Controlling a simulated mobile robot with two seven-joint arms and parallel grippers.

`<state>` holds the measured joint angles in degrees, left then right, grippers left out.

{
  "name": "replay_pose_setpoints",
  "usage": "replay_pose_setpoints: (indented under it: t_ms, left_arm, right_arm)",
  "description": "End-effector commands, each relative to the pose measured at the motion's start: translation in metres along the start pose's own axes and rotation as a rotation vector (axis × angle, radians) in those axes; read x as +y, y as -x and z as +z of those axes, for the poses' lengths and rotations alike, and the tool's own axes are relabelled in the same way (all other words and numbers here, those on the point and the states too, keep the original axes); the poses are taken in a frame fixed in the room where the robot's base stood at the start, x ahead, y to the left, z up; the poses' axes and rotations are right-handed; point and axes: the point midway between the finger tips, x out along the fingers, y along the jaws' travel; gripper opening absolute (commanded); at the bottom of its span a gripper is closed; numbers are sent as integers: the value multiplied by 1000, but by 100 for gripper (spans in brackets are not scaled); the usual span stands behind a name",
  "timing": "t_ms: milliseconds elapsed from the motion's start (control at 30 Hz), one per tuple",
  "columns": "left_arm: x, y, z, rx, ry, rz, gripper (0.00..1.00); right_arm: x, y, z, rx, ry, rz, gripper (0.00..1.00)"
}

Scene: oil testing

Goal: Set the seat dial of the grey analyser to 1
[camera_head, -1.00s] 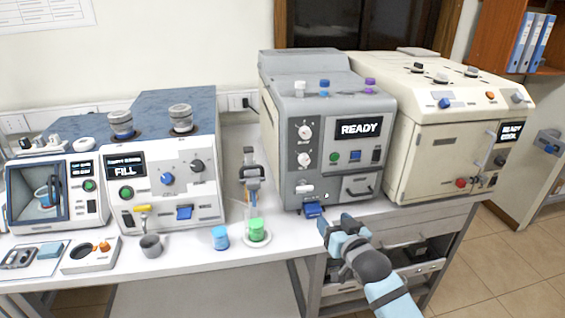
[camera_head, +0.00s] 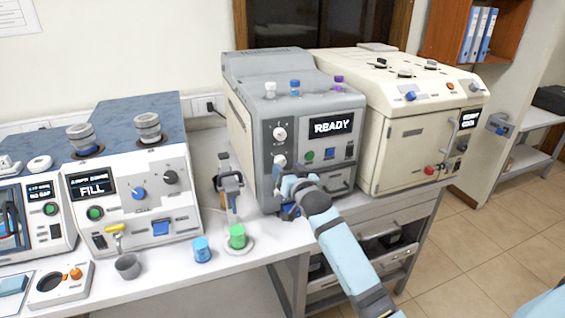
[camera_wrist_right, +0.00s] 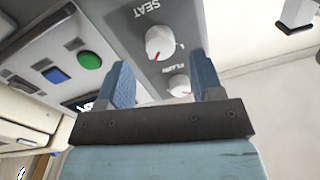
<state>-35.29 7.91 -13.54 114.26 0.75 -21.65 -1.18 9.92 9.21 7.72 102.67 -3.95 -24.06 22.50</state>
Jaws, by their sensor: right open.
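The grey analyser (camera_head: 262,190) stands mid-counter with "READY" on its screen (camera_head: 331,126). Its dark panel carries two white dials: an upper one (camera_head: 279,133) and a lower one (camera_head: 279,160). In the right wrist view the picture is upside down. The dial by the "SEAT" lettering (camera_wrist_right: 160,42) shows whole with a small red mark; the dial by "FLUSH" (camera_wrist_right: 179,85) is partly cut off by my gripper. The numbers cannot be read. My right gripper (camera_head: 287,186) is open and empty, in front of the panel just below the lower dial; its fingers also show in the wrist view (camera_wrist_right: 165,75).
Left of the analyser stand a clamp stand (camera_head: 229,183), a green cup (camera_head: 237,236) and a blue cup (camera_head: 201,249). A cream machine (camera_head: 405,150) is close on the right. Small coloured caps (camera_head: 295,86) stand on the analyser's top. Floor is free at right.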

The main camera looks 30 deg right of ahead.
Motion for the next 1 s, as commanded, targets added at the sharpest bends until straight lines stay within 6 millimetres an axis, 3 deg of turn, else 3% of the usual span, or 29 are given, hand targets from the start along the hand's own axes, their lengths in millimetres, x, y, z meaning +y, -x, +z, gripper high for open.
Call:
replay_pose_setpoints:
  t_ms: [233,600,633,833,1000]
  left_arm:
    - [-1,2,-4,1,-1,-1,43]
    - [-2,2,-5,1,-2,-2,43]
    - [-2,2,-4,1,-2,-2,43]
    - [-2,2,-4,1,-2,-2,43]
    - [-2,2,-5,0,-2,-2,43]
  right_arm:
    - [0,-32,0,-1,-1,1,60]
    - [0,-39,0,-1,0,0,60]
    - [0,-39,0,-1,0,0,58]
    - [0,-38,0,-1,0,0,12]
    - [0,-38,0,-1,3,0,11]
